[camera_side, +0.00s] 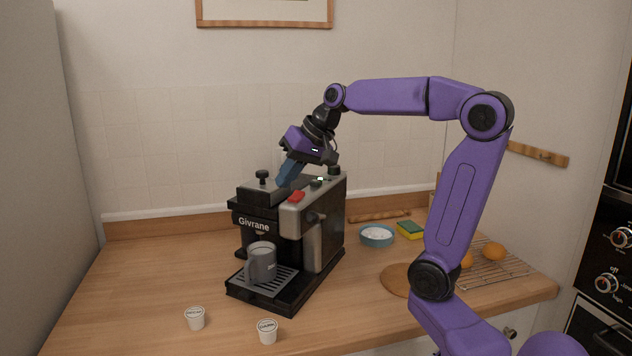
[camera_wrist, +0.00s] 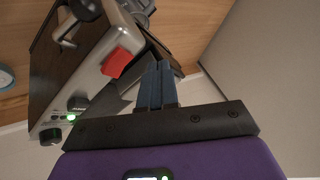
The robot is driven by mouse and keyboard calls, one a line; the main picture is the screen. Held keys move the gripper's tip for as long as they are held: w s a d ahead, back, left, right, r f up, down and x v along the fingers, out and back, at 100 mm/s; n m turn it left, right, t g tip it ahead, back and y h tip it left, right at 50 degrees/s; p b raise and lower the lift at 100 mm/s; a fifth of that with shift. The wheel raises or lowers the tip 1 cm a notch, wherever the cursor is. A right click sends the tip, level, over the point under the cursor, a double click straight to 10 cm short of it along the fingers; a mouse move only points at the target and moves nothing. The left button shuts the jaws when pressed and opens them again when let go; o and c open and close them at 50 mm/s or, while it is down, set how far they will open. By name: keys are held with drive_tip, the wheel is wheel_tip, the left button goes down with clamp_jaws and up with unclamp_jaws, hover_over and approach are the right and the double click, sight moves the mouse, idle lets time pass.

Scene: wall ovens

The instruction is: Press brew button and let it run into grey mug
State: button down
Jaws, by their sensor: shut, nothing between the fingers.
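The black and silver coffee machine (camera_side: 325,225) stands on the wooden counter. A red button (camera_side: 297,196) is at the top front edge of its silver side; in the wrist view the red button (camera_wrist: 117,62) is left of my fingers. The grey mug (camera_side: 261,262) stands upright on the drip tray (camera_side: 284,281), under the machine's head. My gripper (camera_side: 284,182) is shut and empty, pointing down just above the machine's top, close to the red button. In the wrist view my blue fingers (camera_wrist: 158,68) are together. Whether they touch the machine cannot be told. The mug's inside is hidden.
Two white pods (camera_side: 195,318) (camera_side: 267,331) stand on the counter in front. A bowl (camera_side: 376,235), a yellow-green sponge (camera_side: 410,230) and oranges on a wire rack (camera_side: 493,268) are to the right. A green light (camera_wrist: 71,117) glows on the machine. The counter's left is clear.

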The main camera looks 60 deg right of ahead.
sight(319, 181)
drive_tip(key=d+r+m+t+h, duration=0.2)
drive_tip(key=d+r+m, duration=0.3)
drive_tip(key=d, duration=0.8)
wheel_tip(319, 181, up, 3)
drive_tip(key=shift+d+m+h, duration=0.4)
drive_tip(key=shift+h, duration=0.2)
drive_tip(key=shift+f, duration=4.45)
drive_tip(key=shift+f, duration=0.1)
drive_tip(key=shift+f, duration=0.3)
drive_tip(key=shift+f, duration=0.55)
drive_tip(key=shift+r, duration=0.95)
